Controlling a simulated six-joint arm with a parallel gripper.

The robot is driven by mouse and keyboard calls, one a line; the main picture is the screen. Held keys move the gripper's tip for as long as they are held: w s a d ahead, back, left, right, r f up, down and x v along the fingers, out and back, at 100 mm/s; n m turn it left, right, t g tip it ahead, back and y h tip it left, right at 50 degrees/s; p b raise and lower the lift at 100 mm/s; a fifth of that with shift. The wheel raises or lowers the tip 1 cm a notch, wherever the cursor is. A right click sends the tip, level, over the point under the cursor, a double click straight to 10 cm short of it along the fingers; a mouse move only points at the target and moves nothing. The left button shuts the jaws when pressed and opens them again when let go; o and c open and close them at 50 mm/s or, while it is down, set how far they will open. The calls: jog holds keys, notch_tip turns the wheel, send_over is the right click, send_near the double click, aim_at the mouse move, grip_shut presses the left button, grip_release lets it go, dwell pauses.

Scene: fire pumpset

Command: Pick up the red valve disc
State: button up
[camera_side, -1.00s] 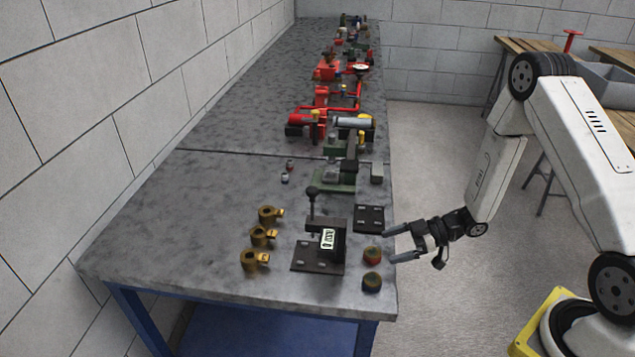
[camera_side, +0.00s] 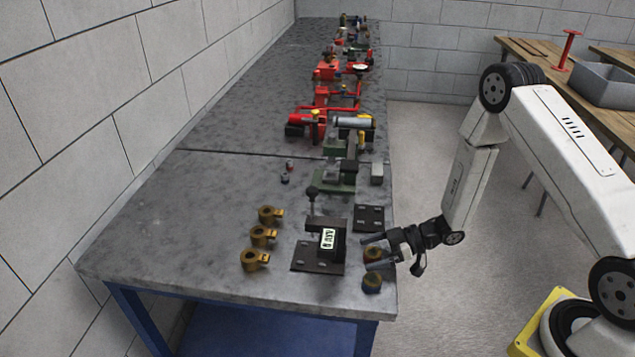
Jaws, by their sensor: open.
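The red valve disc (camera_side: 373,253) is a small round piece with a reddish top, near the right edge of the grey metal bench (camera_side: 215,215). My gripper (camera_side: 366,252) is open and reaches in from the right, one finger on the far side of the disc and one on the near side. The fingers partly cover the disc. Whether they touch it, or how high they are above the bench, I cannot tell. A similar disc with a dark bluish top (camera_side: 372,283) sits just nearer the camera.
A dark fixture with a display (camera_side: 328,240) stands left of the discs. A dark slotted plate (camera_side: 369,218) lies just behind. Several brass parts (camera_side: 263,236) are further left. Red and green pump parts (camera_side: 322,125) stand farther back. The bench's left front is clear.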

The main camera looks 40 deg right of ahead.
aim_at(373, 252)
dwell(0.3)
grip_shut()
jog(key=shift+r, duration=0.2)
jog(key=shift+r, duration=4.85)
